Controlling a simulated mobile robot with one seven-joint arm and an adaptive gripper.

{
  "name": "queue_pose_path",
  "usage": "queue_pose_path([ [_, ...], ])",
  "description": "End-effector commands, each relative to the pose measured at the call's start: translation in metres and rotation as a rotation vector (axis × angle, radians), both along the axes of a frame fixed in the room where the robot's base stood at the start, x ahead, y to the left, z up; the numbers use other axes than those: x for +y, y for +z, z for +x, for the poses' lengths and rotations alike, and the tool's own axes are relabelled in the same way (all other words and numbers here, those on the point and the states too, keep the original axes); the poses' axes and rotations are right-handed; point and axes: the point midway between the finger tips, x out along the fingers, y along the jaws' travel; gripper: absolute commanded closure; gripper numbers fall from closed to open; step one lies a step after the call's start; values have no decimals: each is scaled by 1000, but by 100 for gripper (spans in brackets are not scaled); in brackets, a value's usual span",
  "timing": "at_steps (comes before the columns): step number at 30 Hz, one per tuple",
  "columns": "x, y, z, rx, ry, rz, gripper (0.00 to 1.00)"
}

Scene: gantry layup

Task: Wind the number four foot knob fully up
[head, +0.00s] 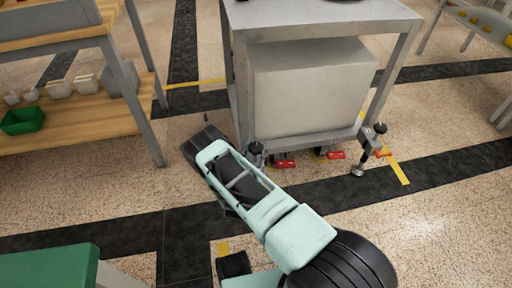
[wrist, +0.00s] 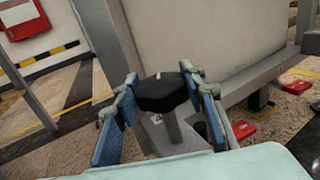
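In the wrist view a black foot knob (wrist: 162,93) sits on a grey stem between the two blue-padded fingers of my gripper (wrist: 160,77). The fingertips lie close to the knob's left and right sides. I cannot tell whether they touch it. No number can be read on the knob. In the head view a dark knob (head: 256,148) shows at the near left corner of the grey stand (head: 335,20), close to my arm. Another foot with a dark knob (head: 380,128) is at the right corner. My arm hides my fingers in the head view.
A large grey box (head: 310,90) fills the stand's lower part. Red pedals (head: 285,163) are low along its near edge. A wooden shelf bench with a green bin (head: 22,120) stands left. The speckled floor has black and yellow strips, with free room at front right.

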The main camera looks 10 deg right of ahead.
Motion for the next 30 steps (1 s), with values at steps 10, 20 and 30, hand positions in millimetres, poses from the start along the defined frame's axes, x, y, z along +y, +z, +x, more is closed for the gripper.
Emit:
queue_pose_path([
  [10,0,1,-1,-1,57,-4,86],
  [20,-1,1,-1,1,291,-5,86],
  [30,0,0,0,0,333,0,86],
])
